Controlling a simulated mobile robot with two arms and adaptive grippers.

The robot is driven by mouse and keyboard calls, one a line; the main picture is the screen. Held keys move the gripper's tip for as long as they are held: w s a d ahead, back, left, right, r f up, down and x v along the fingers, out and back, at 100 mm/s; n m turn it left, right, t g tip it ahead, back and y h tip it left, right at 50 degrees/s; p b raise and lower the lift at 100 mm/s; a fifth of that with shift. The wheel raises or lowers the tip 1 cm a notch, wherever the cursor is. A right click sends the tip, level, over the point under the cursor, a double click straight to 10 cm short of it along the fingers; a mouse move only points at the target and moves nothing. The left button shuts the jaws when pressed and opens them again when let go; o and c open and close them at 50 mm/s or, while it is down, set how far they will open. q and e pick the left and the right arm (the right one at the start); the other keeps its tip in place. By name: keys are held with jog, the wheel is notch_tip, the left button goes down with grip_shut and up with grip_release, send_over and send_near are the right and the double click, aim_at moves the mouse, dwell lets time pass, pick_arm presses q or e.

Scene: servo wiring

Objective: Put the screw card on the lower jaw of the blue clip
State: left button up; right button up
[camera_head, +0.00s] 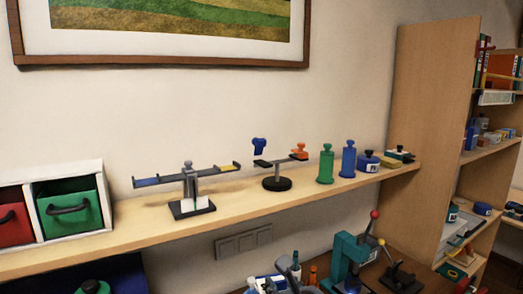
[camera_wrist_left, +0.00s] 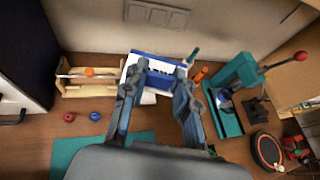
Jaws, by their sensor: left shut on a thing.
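My left gripper (camera_wrist_left: 156,82) reaches over the workbench, its two fingers spread around a blue and white piece (camera_wrist_left: 152,70) with dark marks in a row. It is shut on this piece; I cannot tell for sure that it is the screw card. In the head view the left gripper (camera_head: 289,268) shows small at the bottom edge. I cannot make out the blue clip or its lower jaw for sure in either view. My right gripper is not in view.
A teal press (camera_wrist_left: 234,84) with a red knob stands right of the gripper. A wooden rack (camera_wrist_left: 88,88) and two small round pieces lie left, near a teal mat (camera_wrist_left: 100,152). The shelf (camera_head: 235,200) above holds balances, weights and drawers.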

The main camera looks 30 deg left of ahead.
pick_arm(q)
jog(key=w+r+n+g+y+p, duration=0.1)
jog(key=w+r+p, duration=0.2)
jog(key=r, duration=0.9)
jog(key=w+r+n+g+p, duration=0.1)
jog(key=w+r+p, duration=0.15)
jog(key=r, duration=0.85)
jog(key=w+r+n+g+y+p, duration=0.15)
jog(key=r+p, duration=0.25)
jog(key=r, duration=0.8)
jog(key=w+a+f, duration=0.9)
jog(key=a+f, duration=0.1)
jog(key=f, duration=0.3)
jog(key=shift+a+t+b, duration=0.25)
jog(key=shift+t+b, duration=0.05)
jog(key=shift+t, duration=0.05)
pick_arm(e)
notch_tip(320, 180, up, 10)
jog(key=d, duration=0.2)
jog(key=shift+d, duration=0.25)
pick_arm(q)
jog(key=o, duration=1)
jog(key=shift+f, duration=0.1)
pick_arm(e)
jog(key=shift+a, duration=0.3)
